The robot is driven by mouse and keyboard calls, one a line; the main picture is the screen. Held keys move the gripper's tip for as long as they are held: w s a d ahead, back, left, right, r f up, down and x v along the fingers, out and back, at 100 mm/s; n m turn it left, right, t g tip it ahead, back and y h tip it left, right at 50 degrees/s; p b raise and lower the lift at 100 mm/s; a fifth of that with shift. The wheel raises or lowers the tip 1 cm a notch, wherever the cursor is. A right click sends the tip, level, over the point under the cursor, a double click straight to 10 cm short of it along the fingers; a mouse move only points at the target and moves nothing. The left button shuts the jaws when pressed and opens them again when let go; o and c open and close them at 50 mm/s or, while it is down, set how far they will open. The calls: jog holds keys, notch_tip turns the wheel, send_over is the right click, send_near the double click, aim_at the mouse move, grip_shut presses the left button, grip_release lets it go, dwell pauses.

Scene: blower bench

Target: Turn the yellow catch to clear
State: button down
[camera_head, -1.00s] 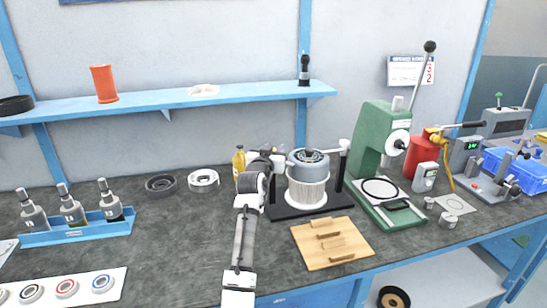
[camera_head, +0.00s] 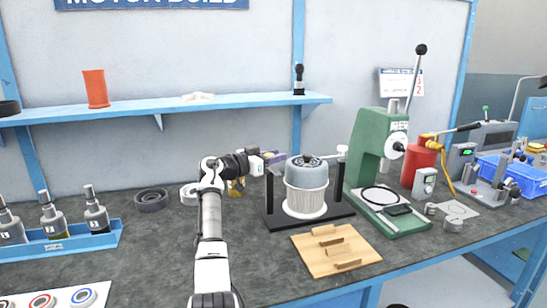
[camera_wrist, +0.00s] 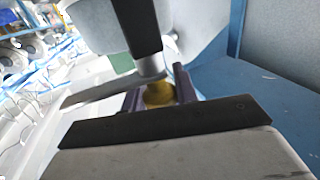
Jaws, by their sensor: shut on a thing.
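My gripper (camera_head: 276,159) is at the left black post of the motor stand (camera_head: 268,200) in the head view. In the wrist view its purple fingers (camera_wrist: 160,82) are shut on the rounded yellow catch (camera_wrist: 157,95), which shows between them. A white round part and a dark bar (camera_wrist: 138,25) lie just beyond the catch. In the head view the fingers and wrist hide the catch. The grey motor (camera_head: 306,173) sits upright in the stand, with a white knob (camera_head: 342,150) on the right post. The catch's exact angle cannot be told.
A yellow bottle-like thing (camera_head: 237,188) stands just below my wrist. A wooden block board (camera_head: 318,262) lies in front of the stand. A green press (camera_head: 375,150) stands close on the right. A grey ring (camera_head: 151,200) lies to the left. The bench front left of the board is clear.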

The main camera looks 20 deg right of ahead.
jog(key=shift+s+m+g, duration=0.1)
jog(key=shift+m+g, duration=0.3)
jog(key=shift+g, duration=0.2)
jog(key=c, duration=1.1)
grip_release()
jog(key=shift+d, duration=0.1)
jog(key=b+v, duration=0.1)
jog(key=v, duration=0.6)
jog(key=b+v, duration=0.1)
jog(key=v, duration=0.6)
jog(key=shift+f, duration=0.2)
